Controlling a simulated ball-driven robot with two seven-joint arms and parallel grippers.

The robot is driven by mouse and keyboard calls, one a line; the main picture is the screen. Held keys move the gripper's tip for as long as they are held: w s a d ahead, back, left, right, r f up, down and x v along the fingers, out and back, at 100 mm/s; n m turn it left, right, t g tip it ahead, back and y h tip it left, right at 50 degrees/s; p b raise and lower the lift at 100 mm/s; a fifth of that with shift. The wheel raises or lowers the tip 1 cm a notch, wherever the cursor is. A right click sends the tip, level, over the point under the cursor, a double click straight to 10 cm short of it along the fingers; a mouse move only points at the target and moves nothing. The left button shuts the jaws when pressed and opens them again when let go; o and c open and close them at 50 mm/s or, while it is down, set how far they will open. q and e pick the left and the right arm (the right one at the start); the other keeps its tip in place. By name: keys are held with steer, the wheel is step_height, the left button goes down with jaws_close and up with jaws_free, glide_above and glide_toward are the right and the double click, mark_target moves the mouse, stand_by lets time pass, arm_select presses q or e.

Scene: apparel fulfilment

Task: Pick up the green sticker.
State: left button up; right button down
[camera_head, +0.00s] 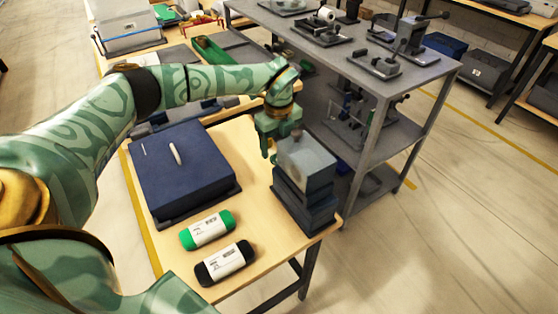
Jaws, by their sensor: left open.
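A green rounded item with a white printed label (207,230) lies on the wooden table near its front; it is the only green thing on this table that could be the sticker. My left gripper (277,151) is open and points down at the far side of a stack of grey-blue boxes (304,190). It is up and to the right of the green item and well apart from it. The fingertips are partly hidden beside the stack, and I cannot tell whether they touch it. My right gripper is out of view.
A black item with a white label (225,262) lies just in front of the green one. A dark blue flat box (181,168) with a pale handle lies behind it. A grey metal shelf (375,105) stands at the right. Bare wood (250,150) shows between blue box and stack.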

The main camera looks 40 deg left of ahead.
arm_select(q)
steer(key=shift+f+b, duration=0.3)
steer(key=shift+f, duration=1.3)
steer(key=shift+f, duration=0.25)
steer(key=c, duration=0.8)
